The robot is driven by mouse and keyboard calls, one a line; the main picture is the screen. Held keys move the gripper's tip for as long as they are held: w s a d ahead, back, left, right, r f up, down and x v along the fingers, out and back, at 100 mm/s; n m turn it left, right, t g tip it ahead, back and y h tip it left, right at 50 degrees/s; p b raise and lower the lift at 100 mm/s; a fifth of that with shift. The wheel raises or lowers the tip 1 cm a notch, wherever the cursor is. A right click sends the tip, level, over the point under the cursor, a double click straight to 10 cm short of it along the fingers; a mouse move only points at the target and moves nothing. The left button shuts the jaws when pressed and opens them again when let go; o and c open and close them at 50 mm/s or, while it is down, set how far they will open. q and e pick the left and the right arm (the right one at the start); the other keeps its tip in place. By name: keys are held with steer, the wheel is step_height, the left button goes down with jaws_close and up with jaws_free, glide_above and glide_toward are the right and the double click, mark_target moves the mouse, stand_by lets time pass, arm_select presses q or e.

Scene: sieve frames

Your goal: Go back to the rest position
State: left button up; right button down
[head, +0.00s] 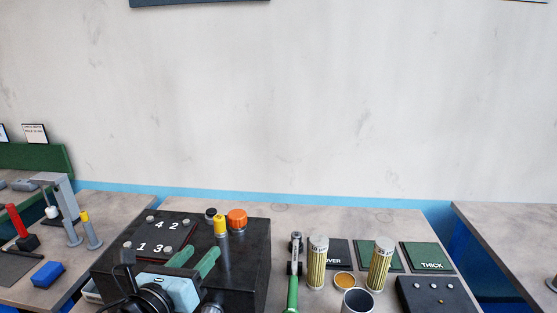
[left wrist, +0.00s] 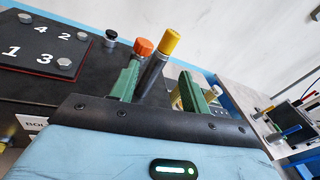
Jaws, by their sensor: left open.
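My left gripper (head: 203,250) reaches over the black box (head: 250,262) from the front, its two green fingers apart with nothing visible between them in the head view. In the left wrist view the green fingers (left wrist: 162,68) also stand apart. My right gripper is in neither view.
A plate numbered 1 to 4 (head: 167,226) lies on the box. A side table at left holds a grey stand (head: 66,200) and blue block (head: 47,274).

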arm_select(q)
steer(key=s+a+f+n+g+y, duration=0.1)
steer(key=s+f+n+g+y, duration=0.1)
steer(key=s+f+n+g, duration=0.55)
steer(key=s+a+f+n+y, duration=0.2)
steer(key=s+f+n, duration=0.3)
steer(key=f+n, duration=0.65)
steer(key=s+a+f+n+g, duration=0.1)
steer(key=s+f+n+g, duration=0.35)
steer(key=s+n, duration=0.45)
steer(key=s+a+f+n+g, duration=0.1)
steer(key=s+f+n+g, duration=0.2)
steer(key=s+f+n, duration=0.55)
steer(key=w+d+f+m+t+h, duration=0.1)
steer(key=w+d+f+m+t, duration=0.1)
steer(key=f+t, duration=0.4)
steer(key=shift+w+d+f+t+h, duration=0.3)
steer(key=shift+w+d+f+t, duration=0.1)
steer(key=shift+w+t, duration=0.45)
